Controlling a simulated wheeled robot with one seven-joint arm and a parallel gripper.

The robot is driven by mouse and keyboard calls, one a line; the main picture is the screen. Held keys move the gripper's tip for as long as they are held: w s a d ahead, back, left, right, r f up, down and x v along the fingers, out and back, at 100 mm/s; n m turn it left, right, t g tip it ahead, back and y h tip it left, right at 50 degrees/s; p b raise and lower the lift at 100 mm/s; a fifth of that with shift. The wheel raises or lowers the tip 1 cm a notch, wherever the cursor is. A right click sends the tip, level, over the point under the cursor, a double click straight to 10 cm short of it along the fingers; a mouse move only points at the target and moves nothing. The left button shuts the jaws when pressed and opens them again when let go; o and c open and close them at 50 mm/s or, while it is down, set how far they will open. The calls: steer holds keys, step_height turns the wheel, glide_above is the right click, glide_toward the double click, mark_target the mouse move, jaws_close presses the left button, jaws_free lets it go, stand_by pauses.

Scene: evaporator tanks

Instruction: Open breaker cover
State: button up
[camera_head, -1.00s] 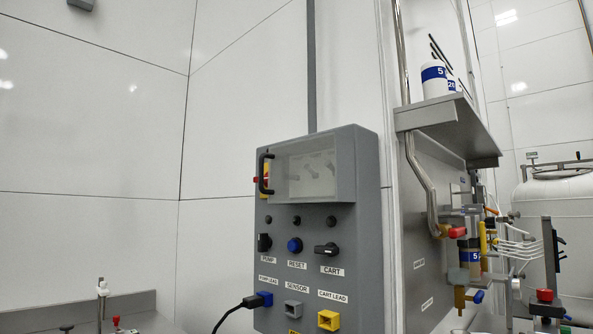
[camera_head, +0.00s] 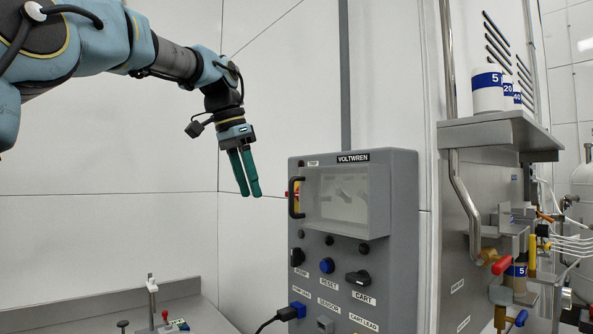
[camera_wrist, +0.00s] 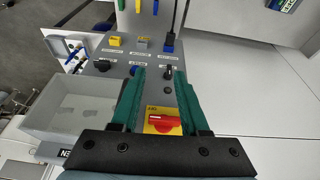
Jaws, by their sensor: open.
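The breaker cover (camera_head: 340,196) is a translucent pane on the upper front of the grey control box (camera_head: 403,230). My gripper (camera_head: 250,194) is open and empty, pointing down, above and left of the box in the head view. In the wrist view its green fingers (camera_wrist: 155,100) are apart, with a red switch on a yellow plate (camera_wrist: 163,120) between and below them. The pane also shows at left in the wrist view (camera_wrist: 75,108).
Below the cover are black knobs, a blue reset button (camera_head: 326,265) and cable sockets, with a black cable (camera_head: 268,322) at the blue plug. A steel shelf (camera_head: 500,133) with bottles juts out at right. A grey counter (camera_head: 110,315) lies at lower left. The wall left of the box is bare.

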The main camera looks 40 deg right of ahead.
steer(key=s+d+r+m+g+p, duration=0.1)
steer(key=s+d+r+m, duration=0.2)
steer(key=s+r, duration=0.35)
steer(key=p, duration=0.1)
glide_toward(291, 209)
steer(key=d+f, duration=0.1)
steer(key=f, duration=0.1)
steer(key=d+f, duration=0.2)
steer(key=f, duration=0.1)
steer(key=shift+s+d+f, duration=0.3)
steer(key=shift+d+f, duration=0.05)
steer(key=shift+c, duration=0.2)
jaws_close()
stand_by(0.6)
